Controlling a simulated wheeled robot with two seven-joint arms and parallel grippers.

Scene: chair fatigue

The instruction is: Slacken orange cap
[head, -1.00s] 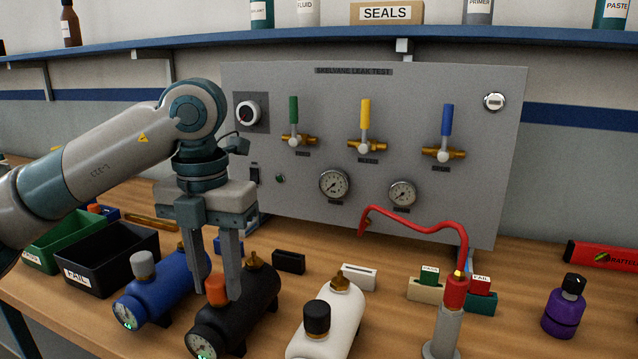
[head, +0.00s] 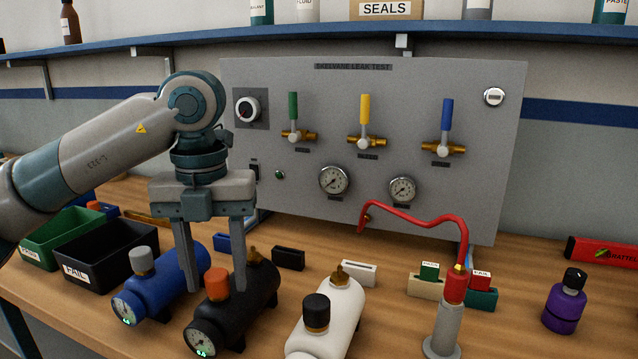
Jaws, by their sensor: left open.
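The orange cap (head: 217,283) sits on top of the black cylinder (head: 236,309), which lies on the bench with a gauge at its front end. My left gripper (head: 217,288) points down with its two fingers apart, one on each side of the orange cap in the picture. I cannot tell whether the fingers touch it. The right finger overlaps the black cylinder's body. My right gripper is not in the head view.
A blue cylinder (head: 165,286) with a grey cap lies close on the left, a white cylinder (head: 340,313) with a black cap on the right. A red hose (head: 415,217) rises from a grey stand (head: 445,330). Black (head: 105,262) and green (head: 50,240) bins stand left. The test panel (head: 300,210) stands behind.

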